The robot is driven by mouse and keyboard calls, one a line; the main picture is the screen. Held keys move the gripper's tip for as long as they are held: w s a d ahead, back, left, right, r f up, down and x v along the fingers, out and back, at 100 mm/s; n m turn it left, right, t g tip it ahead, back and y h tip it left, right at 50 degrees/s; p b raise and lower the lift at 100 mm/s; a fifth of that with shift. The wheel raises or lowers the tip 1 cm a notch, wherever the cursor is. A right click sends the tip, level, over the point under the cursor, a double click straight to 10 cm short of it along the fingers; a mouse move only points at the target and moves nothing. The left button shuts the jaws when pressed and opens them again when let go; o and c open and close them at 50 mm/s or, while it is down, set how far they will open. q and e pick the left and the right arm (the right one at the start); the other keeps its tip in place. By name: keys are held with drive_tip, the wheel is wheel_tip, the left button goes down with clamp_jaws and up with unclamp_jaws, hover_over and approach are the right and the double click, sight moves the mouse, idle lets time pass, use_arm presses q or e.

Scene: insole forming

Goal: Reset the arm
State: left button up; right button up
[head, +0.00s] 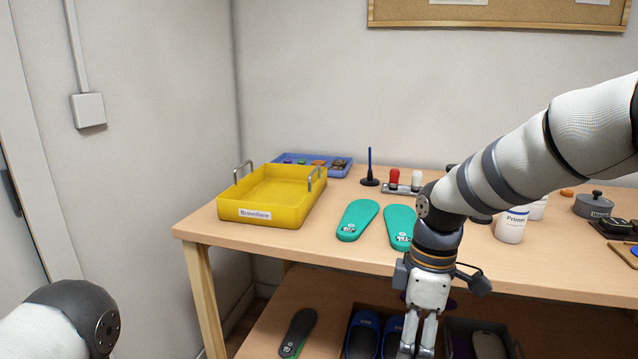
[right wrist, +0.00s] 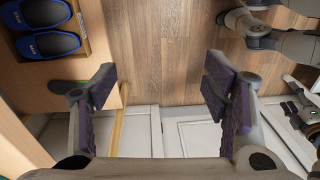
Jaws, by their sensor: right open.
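My right arm comes in from the right in the head view. Its gripper (head: 418,340) points down in front of the table's front edge, before the lower shelf. In the right wrist view the right gripper (right wrist: 163,85) is open, with its two purple-padded fingers wide apart and nothing between them. Wooden floor and a pale panelled surface show beyond the fingers. Only a rounded link of my left arm shows at the lower left of the head view.
On the table (head: 330,262) are a yellow tray (head: 266,222), two teal insoles (head: 357,220) (head: 399,228), a blue bin (head: 338,171), a primer pot (head: 511,226) and a grey lidded pot (head: 594,206). The shelf below holds a dark insole (head: 298,332) and blue slippers (head: 363,335).

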drive_tip(key=s+d+f+m+g, duration=0.1)
drive_tip(key=s+d+f+m, duration=0.2)
drive_tip(key=s+f+m, duration=1.15)
drive_tip(key=s+d+f, duration=0.1)
drive_tip(key=s+f, duration=0.2)
drive_tip(key=s, duration=0.5)
drive_tip(key=s+d+f, duration=0.2)
drive_tip(key=s, duration=0.6)
drive_tip(key=s+d+f, duration=0.2)
drive_tip(key=s+f, duration=0.1)
drive_tip(key=s, duration=0.5)
drive_tip(key=shift+s+f+m+g+h, duration=0.35)
drive_tip(key=shift+g+h, duration=0.05)
